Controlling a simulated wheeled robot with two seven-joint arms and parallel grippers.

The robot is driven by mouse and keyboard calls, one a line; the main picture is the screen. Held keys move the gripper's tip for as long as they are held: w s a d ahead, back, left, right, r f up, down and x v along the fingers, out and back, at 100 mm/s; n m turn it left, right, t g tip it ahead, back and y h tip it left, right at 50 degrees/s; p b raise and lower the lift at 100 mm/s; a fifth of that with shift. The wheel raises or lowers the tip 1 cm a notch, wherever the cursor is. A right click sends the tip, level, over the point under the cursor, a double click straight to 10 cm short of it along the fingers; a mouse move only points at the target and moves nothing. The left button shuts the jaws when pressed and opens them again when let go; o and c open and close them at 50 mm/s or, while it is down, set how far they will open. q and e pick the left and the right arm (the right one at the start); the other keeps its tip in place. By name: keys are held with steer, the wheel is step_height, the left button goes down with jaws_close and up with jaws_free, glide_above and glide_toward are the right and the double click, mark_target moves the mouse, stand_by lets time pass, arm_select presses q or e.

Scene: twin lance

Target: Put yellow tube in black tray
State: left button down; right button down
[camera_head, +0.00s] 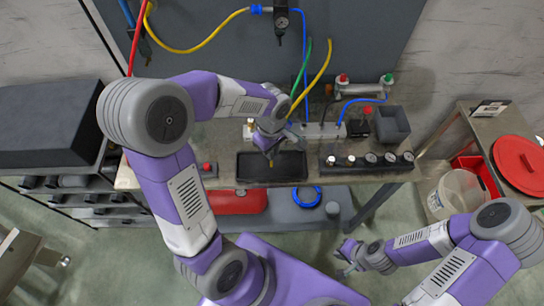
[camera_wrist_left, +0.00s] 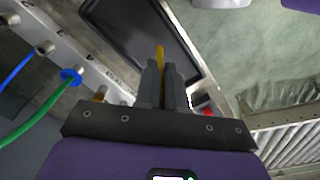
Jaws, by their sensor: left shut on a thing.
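My left gripper (camera_head: 270,155) is shut on the yellow tube and points down over the black tray. In the left wrist view the yellow tube (camera_wrist_left: 160,53) sticks out past the two dark fingertips (camera_wrist_left: 164,72), over the tray's dark floor. Its yellow tip (camera_head: 271,163) also shows below the gripper in the head view. The black tray (camera_head: 296,178) lies flat on the bench; its raised rim shows in the wrist view (camera_wrist_left: 188,45). A yellow length (camera_head: 320,75) runs down behind my left gripper. My right gripper (camera_head: 345,262) is low at right, away from the bench; its opening is unclear.
Green and blue hoses (camera_wrist_left: 40,118) run to a white port strip (camera_wrist_left: 35,40) beside the tray. A red button (camera_head: 207,167) is left of the tray.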

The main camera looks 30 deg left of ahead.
arm_select(q)
steer(key=shift+f, duration=1.75)
steer(key=shift+f+b, duration=0.1)
steer(key=shift+b, duration=0.25)
steer(key=shift+f, duration=0.15)
steer(key=c, duration=1.2)
jaws_free()
steer(key=shift+c, duration=0.2)
steer(key=shift+r, duration=0.2)
steer(key=shift+r, duration=0.35)
step_height(320, 180, up, 12)
steer(key=shift+f+p, duration=0.25)
steer(key=shift+p, duration=0.9)
